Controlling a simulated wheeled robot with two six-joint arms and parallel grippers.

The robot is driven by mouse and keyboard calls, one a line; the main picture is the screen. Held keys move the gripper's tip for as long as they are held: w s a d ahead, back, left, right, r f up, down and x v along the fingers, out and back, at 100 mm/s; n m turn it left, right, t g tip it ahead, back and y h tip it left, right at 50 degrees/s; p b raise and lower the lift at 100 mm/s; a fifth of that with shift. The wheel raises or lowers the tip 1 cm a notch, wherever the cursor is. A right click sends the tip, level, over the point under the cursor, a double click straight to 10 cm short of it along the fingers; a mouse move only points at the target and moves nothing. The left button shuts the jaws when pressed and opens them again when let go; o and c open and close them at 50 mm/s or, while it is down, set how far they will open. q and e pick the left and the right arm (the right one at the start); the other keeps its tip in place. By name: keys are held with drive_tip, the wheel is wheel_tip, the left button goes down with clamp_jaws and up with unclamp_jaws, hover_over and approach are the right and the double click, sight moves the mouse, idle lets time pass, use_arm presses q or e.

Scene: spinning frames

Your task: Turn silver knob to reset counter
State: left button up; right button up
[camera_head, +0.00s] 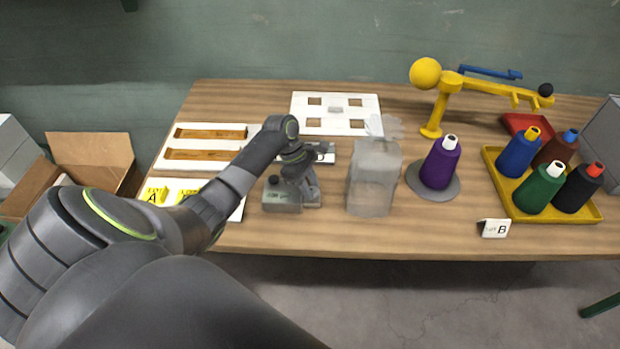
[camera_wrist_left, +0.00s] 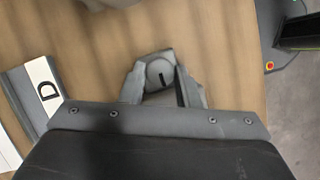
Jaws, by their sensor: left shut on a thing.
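The counter (camera_head: 281,196) is a small grey-green box near the front of the table in the head view, left of the middle. My left gripper (camera_head: 306,190) points down at its right side and hides part of it. In the left wrist view, the round silver knob (camera_wrist_left: 160,72) with a dark line across its face sits between the fingertips. My left gripper (camera_wrist_left: 163,92) is shut on the knob. The counter's digits are too small to read. My right gripper is in neither view.
A grey block-like object (camera_head: 373,185) stands close to the right of the gripper. A purple cone (camera_head: 440,163) stands on a grey disc farther right. A yellow tray (camera_head: 520,213) holds several cones. White boards (camera_head: 335,126) lie behind and left. The front table edge is near.

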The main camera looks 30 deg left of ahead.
use_arm(q)
drive_tip(key=shift+w+r+m+p, duration=0.1)
drive_tip(key=shift+r+m+p, duration=0.1)
drive_tip(key=shift+m+p, duration=0.4)
drive_tip(key=shift+f+m+g+p, duration=0.15)
drive_tip(key=shift+m+g+p, duration=0.45)
drive_tip(key=shift+m, duration=0.6)
drive_tip(key=o, duration=1)
drive_tip(key=shift+c, duration=0.2)
drive_tip(key=shift+f, duration=0.1)
